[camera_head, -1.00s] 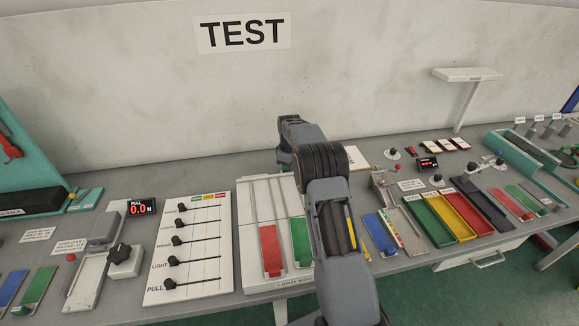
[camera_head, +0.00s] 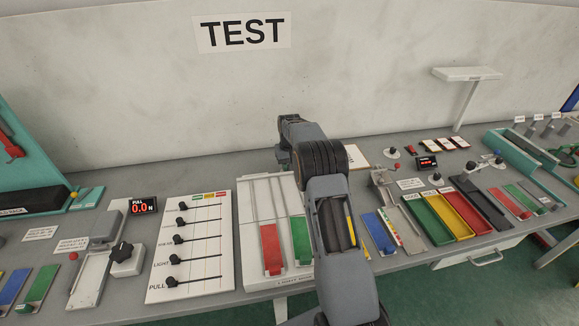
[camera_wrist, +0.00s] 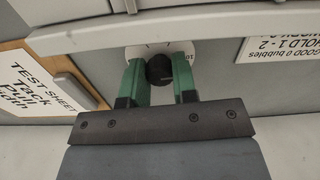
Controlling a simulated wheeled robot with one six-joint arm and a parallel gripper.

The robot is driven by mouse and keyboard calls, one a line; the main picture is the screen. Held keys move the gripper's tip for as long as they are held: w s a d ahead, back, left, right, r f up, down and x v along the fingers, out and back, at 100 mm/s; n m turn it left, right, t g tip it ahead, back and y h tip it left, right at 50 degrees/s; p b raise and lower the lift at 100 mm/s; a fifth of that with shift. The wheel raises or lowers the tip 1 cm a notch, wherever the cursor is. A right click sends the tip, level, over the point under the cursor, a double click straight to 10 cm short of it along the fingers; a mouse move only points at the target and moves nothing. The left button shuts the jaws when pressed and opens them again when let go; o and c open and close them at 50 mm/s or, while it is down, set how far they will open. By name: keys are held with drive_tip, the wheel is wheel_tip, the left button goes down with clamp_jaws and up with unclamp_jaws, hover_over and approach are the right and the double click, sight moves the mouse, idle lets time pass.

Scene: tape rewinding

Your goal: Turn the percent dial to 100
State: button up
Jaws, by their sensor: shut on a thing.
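The percent dial shows in the wrist view as a round black knob (camera_wrist: 159,68) on a white plate with printed marks (camera_wrist: 181,48). Most of its scale is hidden, so I cannot read the setting. My gripper (camera_wrist: 160,75) has its two green fingers on either side of the knob and is shut on it. In the head view my own arm hides the gripper, and I cannot make out the held dial there.
A test sheet on a brown board (camera_wrist: 45,80) lies left of the gripper, and a printed label (camera_wrist: 280,38) lies to the right. A pale bar (camera_wrist: 150,27) crosses close to the fingers. Colored trays (camera_head: 427,221) and a slider panel (camera_head: 192,245) flank my arm.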

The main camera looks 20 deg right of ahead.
drive_tip(key=shift+m, duration=0.5)
drive_tip(key=o, duration=0.9)
drive_tip(key=shift+r, duration=0.1)
wheel_tip(320, 180, up, 14)
drive_tip(key=shift+f, duration=0.15)
idle(0.6)
